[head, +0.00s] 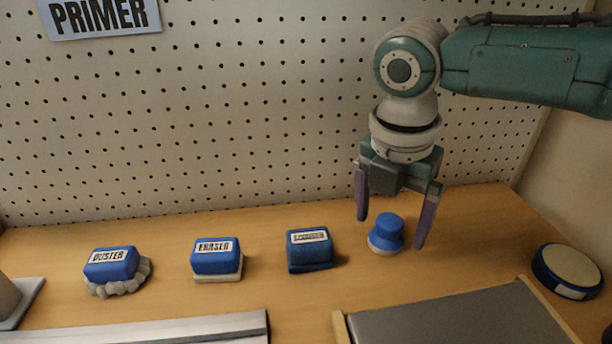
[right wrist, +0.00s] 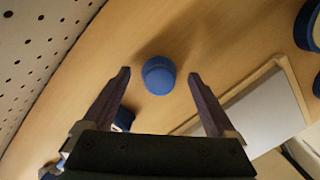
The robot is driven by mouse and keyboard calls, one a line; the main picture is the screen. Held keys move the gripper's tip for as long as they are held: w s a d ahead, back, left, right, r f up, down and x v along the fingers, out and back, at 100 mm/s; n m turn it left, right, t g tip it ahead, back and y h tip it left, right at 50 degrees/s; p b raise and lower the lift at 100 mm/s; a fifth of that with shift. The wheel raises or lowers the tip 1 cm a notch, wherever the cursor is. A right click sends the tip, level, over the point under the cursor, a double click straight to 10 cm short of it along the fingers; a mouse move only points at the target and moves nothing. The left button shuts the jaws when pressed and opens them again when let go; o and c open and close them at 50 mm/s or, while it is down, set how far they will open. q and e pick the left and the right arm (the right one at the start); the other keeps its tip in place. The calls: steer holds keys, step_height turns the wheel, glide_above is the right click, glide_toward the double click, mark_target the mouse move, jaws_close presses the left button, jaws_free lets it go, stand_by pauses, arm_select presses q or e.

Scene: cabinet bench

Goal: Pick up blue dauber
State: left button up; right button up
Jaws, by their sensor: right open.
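The blue dauber (head: 387,232) stands upright on the wooden bench, with a blue knob on top and a pale band near its base. In the right wrist view the dauber (right wrist: 159,75) shows from above, just beyond the fingertips and centred between them. My right gripper (head: 391,231) points down over it, fingers open, one on either side of the dauber and apart from it. It also shows in the right wrist view (right wrist: 159,74) with nothing between its fingers. My left gripper is out of view.
A blue block (head: 310,250) stands left of the dauber, then the eraser (head: 217,258) and the duster (head: 112,265). A round blue-rimmed pad (head: 568,271) lies at the right. A grey tray (head: 460,318) lies in front; pegboard (head: 250,110) stands behind.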

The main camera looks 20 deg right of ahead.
steer(key=shift+f, duration=0.55)
steer(key=shift+r, duration=0.1)
steer(key=c, duration=1.4)
